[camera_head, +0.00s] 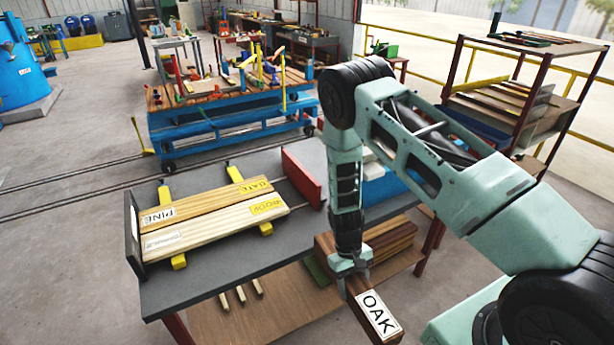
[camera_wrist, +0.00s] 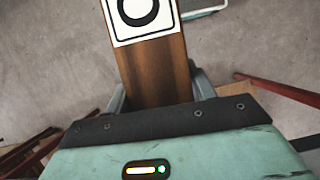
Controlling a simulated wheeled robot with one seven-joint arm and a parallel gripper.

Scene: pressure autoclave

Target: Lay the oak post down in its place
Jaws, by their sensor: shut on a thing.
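The oak post (camera_head: 372,308) is a brown wooden post with a white OAK label. My gripper (camera_head: 355,279) is shut on it and holds it at the front right of the grey table, near its edge. In the wrist view the oak post (camera_wrist: 155,70) runs up between the fingers of my gripper (camera_wrist: 160,88), with part of its label at the top. Two pale posts (camera_head: 212,215) lie side by side on yellow bearers (camera_head: 236,174) on the grey table; one is labelled PINE and GATE.
The grey table (camera_head: 225,275) has a dark upright plate (camera_head: 133,232) at its left end and a red upright plate (camera_head: 301,178) towards the right. Brown posts (camera_head: 390,238) are stacked right of my wrist. A blue cart (camera_head: 230,120) stands behind, and a rack (camera_head: 520,95) at right.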

